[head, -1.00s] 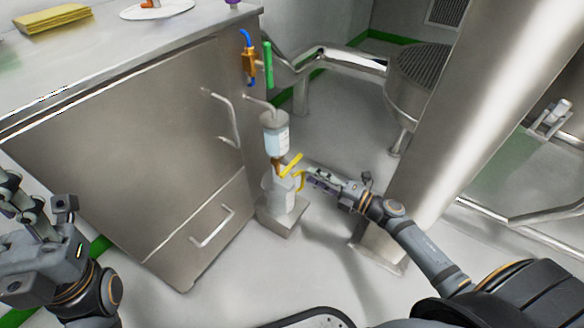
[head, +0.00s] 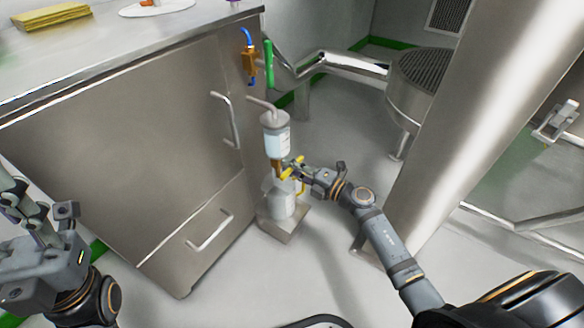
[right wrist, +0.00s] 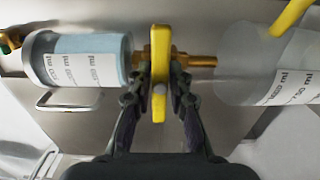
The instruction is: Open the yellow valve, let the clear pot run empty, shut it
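The clear pot (head: 276,140) hangs upright beside the cabinet, with pale blue liquid and a marked label. It also shows sideways in the right wrist view (right wrist: 42,62). The yellow valve (right wrist: 160,38) sits on the brass pipe below it, its lever lying across the pipe. My right gripper (right wrist: 160,72) has one finger on each side of the lever, its tips close against it; it appears shut on it. In the head view the right gripper (head: 300,170) partly hides the valve. My left gripper (head: 12,192) is at the left edge, its fingers partly cut off, away from the valve.
A clear jug (head: 281,204) with a yellow handle stands under the valve on a metal stand (head: 284,233). The steel cabinet (head: 125,150) is left of it. A blue-handled valve (head: 248,60) and a green handle (head: 269,63) are above. A thick steel column (head: 480,110) rises at right.

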